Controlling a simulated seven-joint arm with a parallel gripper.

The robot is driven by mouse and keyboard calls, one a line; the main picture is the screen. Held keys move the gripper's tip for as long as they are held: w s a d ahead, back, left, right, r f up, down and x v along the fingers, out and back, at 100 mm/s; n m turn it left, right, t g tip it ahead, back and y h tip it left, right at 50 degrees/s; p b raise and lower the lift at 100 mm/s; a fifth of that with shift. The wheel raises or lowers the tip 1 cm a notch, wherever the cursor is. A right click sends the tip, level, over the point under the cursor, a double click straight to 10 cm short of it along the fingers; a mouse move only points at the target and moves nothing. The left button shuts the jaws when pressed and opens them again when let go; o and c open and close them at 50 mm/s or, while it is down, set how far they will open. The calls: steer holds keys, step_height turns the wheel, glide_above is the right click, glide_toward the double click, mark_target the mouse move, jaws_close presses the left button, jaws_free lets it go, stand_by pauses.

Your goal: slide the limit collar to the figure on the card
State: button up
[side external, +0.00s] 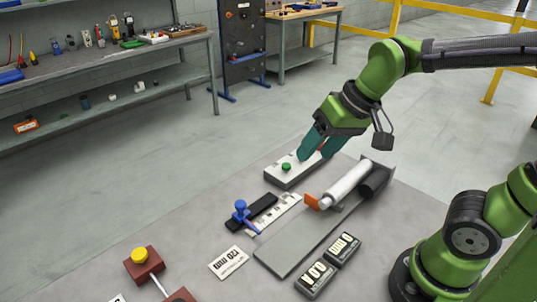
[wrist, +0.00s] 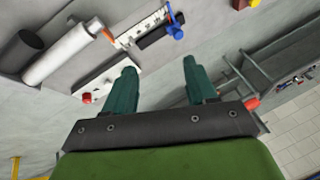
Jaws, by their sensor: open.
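A blue knobbed piece (side external: 240,212), which looks like the limit collar, stands at the left end of a black strip (side external: 263,205) beside a white marked scale (side external: 273,216). It also shows in the wrist view (wrist: 175,27). An orange piece (side external: 312,202) sits at the end of a white cylinder (side external: 346,185). My gripper (side external: 315,157) is open and empty, away from the blue piece, near a pale box (side external: 283,180); the wrist view shows its parted fingers (wrist: 159,66).
The pale box carries a green button (side external: 286,167) and, in the wrist view, a red one (wrist: 87,97). A red-brown box with a yellow button (side external: 139,254) is at the lower left.

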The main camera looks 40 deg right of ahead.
mark_target(240, 203)
steer(key=w+a+f+m+g+h, duration=0.1)
steer(key=w+a+m+g, duration=0.2)
steer(key=w, duration=0.5)
steer(key=w+a+f+m+g+h, duration=0.1)
steer(key=w+a+m+g, duration=0.15)
steer(key=w+a, duration=0.35)
steer(key=shift+t, duration=0.35)
steer(key=f, duration=0.5)
steer(key=w+f, duration=0.1)
steer(key=f, duration=0.5)
steer(key=d+f, duration=0.1)
steer(key=f, duration=0.4)
steer(key=shift+w+f, duration=0.15)
steer(key=shift+f, duration=0.15)
jaws_close()
